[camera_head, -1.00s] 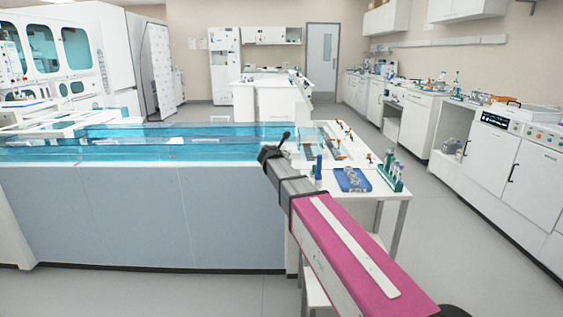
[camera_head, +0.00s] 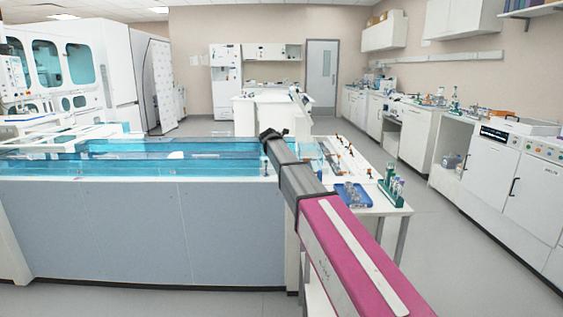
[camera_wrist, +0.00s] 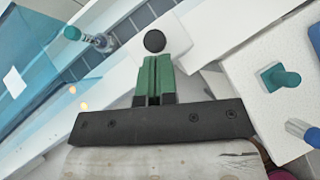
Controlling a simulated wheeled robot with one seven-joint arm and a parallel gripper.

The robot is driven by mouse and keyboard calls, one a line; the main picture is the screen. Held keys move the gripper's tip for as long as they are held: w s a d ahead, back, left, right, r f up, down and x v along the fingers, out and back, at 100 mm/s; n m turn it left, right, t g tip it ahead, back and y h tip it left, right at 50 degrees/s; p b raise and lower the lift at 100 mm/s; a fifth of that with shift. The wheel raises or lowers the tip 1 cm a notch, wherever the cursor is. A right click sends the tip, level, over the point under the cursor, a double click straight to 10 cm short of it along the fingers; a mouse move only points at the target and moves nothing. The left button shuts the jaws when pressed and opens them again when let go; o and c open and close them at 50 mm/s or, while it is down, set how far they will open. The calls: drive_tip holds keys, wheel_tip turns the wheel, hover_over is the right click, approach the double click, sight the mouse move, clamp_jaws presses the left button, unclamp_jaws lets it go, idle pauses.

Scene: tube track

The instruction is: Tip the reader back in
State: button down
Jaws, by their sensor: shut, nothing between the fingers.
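My gripper (camera_wrist: 161,66) shows in the wrist view with its green fingers together and nothing between them. A black round piece (camera_wrist: 154,41) shows just beyond the fingertips, over a white rail (camera_wrist: 205,38); I cannot tell whether the fingers touch it. I cannot clearly make out the reader; the black piece may be part of it. In the head view my arm reaches over the right end of the track (camera_head: 215,150), and its dark end hides the fingers. A teal-capped tube (camera_wrist: 92,38) stands left of the fingers in the wrist view.
Clear blue covers (camera_wrist: 35,65) lie left of my fingers. A teal-capped piece (camera_wrist: 280,76) stands on a white surface at right. In the head view, a blue tray (camera_head: 350,195) and a rack of tubes (camera_head: 392,187) stand on the side table. Floor at right is open.

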drive_tip(key=shift+w, duration=0.5)
idle(0.3)
